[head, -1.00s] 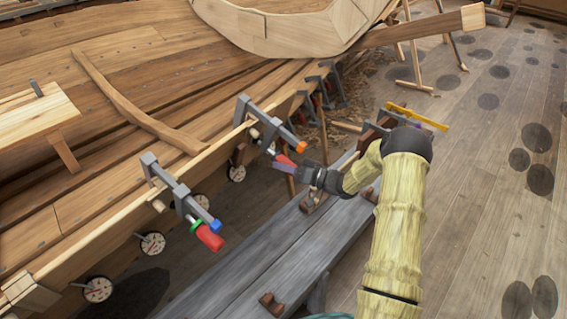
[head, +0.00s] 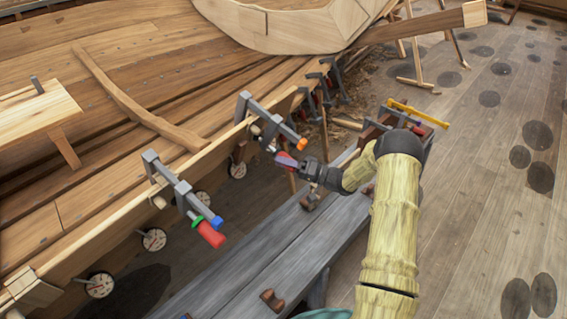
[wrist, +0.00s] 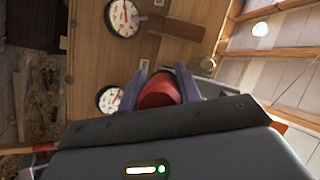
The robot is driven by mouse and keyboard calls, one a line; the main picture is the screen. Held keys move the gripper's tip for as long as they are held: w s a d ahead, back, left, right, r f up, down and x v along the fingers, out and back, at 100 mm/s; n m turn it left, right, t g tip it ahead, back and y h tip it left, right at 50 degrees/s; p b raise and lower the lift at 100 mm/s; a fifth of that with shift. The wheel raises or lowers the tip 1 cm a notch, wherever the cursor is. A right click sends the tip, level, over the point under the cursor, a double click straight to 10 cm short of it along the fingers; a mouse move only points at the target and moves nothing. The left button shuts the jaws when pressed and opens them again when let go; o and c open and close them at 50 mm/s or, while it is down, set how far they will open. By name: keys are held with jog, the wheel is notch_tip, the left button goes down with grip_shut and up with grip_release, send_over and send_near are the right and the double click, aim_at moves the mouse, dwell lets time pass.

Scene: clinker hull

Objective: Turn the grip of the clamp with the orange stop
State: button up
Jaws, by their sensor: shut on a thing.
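The clamp with the orange stop (head: 302,144) sits on the hull's upper plank edge, its grey bar (head: 273,119) sloping down to the right. Its red grip (head: 282,157) is below the bar, partly covered by my gripper (head: 289,161). In the wrist view the red grip (wrist: 158,92) lies between the two purple-grey fingers of my gripper (wrist: 160,85), which are shut on it. The grip's far end and the screw are hidden there.
A second clamp (head: 180,192) with a blue stop (head: 216,222), a green ring and a red grip (head: 211,235) is nearer on the same plank. A grey bench (head: 262,262) lies under my arm. Floor at right is open.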

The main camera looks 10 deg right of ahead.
jog(key=o, duration=1)
jog(key=shift+d+f, duration=0.15)
jog(key=shift+d, duration=0.1)
jog(key=shift+a, duration=0.1)
jog(key=b+v, duration=0.2)
jog(key=v, duration=1.5)
jog(key=shift+s, duration=0.15)
